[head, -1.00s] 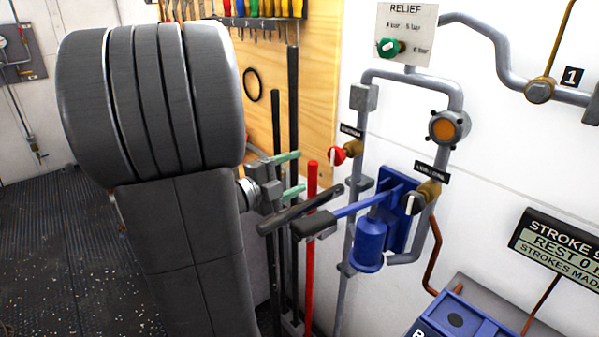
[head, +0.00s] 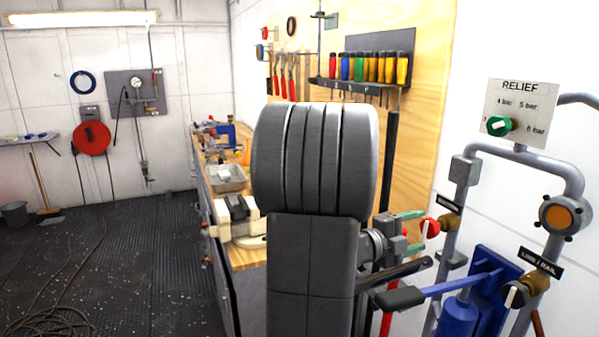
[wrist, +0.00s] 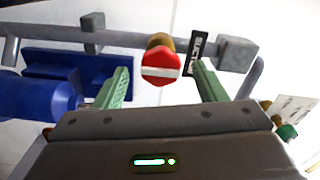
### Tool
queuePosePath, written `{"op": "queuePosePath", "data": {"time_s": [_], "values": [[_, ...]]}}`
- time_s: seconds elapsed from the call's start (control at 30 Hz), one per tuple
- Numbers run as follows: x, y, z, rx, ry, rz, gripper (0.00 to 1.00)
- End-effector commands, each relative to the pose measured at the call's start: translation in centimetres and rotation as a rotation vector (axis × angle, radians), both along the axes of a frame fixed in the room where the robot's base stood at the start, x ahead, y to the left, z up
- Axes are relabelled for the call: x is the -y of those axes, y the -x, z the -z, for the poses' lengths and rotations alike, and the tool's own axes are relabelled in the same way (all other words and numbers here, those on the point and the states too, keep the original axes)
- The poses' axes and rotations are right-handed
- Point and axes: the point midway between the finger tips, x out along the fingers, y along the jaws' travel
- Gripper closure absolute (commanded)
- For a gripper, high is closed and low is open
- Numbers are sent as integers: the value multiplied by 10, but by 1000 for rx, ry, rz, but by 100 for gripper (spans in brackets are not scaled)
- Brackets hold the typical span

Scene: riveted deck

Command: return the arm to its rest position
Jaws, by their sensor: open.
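My gripper (head: 409,232) shows in the head view at the right of my grey arm, with two green fingers apart and nothing between them that they grip. In the wrist view my gripper (wrist: 162,88) is open, with a finger on each side of the picture. The red knob (wrist: 161,66) with a white bar appears beyond and between the fingertips, not visibly touched. In the head view the red knob (head: 429,228) is close to the fingertips. My arm is folded upright and hides part of the bench and board. The rest position is not marked in view.
Grey pipes (head: 576,180), a blue hand pump (head: 458,318) and its lever (head: 450,288) stand close to the right. A workbench (head: 226,262) and tool board (head: 425,65) lie behind my arm. Open floor (head: 150,270) is at left, with a cable (head: 50,318).

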Motion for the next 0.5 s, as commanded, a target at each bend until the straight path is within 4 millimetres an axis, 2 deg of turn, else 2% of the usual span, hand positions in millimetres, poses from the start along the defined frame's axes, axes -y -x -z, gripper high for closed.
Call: {"op": "queuePosePath", "data": {"time_s": [0.03, 0.2, 0.5], "values": [[9, -3, -1, -1, 0, 3, 35], [31, -12, -1, 0, 0, 2, 35], [43, -18, 0, 0, 0, 0, 35]]}}
